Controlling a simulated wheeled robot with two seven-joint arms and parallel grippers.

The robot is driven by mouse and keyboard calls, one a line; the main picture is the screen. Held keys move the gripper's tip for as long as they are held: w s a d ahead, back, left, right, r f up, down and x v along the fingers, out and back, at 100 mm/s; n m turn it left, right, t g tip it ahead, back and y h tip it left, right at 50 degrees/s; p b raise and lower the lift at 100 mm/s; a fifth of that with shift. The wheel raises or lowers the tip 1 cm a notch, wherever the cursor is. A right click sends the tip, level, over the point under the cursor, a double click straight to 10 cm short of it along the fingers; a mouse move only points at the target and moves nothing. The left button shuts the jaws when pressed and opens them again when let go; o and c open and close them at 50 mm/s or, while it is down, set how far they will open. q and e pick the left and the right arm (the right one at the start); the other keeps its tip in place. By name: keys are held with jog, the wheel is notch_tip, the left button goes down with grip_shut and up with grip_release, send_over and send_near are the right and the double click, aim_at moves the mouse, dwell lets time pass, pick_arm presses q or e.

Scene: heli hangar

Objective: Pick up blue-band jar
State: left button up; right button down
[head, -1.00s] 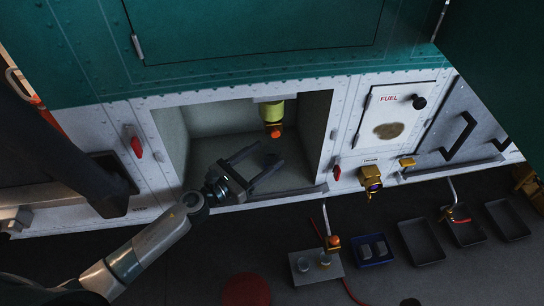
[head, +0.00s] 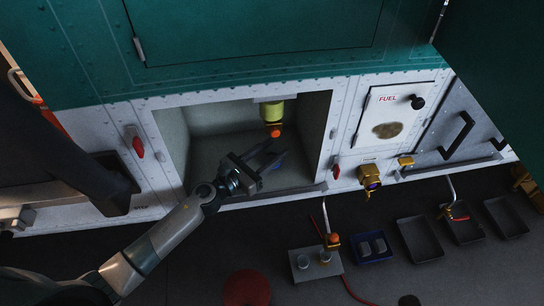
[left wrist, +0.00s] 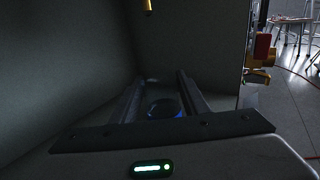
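The blue-band jar (left wrist: 165,107) shows in the left wrist view as a dark round shape with a blue edge, low between my left gripper's fingers. In the head view only a small blue patch (head: 277,166) shows by the fingers; the rest of it is hidden. My left gripper (head: 276,153) reaches into the open bay in the white panel. In the left wrist view its fingers (left wrist: 165,90) stand on either side of the jar, with a narrow gap at each side. My right gripper is not in view.
The bay's walls and sill (head: 270,197) surround the gripper. A yellow-green cylinder with an orange tip (head: 273,112) hangs above the fingers. On the dark floor are a grey block with jars (head: 316,266), a blue tray (head: 360,258) and several dark trays (head: 420,240).

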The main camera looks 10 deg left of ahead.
pick_arm(q)
jog(key=shift+s+r, duration=0.15)
jog(key=shift+r, duration=0.25)
jog(key=shift+c, duration=0.5)
notch_tip(320, 180, up, 7)
jog(key=p, duration=0.3)
jog(key=s+d+b, duration=0.1)
jog(key=s+d, duration=0.2)
jog(key=s, duration=0.6)
jog(key=s+d+b, duration=0.1)
jog(key=s+d, duration=0.3)
jog(key=s, duration=0.5)
jog(key=shift+d+f, duration=0.3)
jog(key=shift+f, duration=0.1)
dwell(1.0)
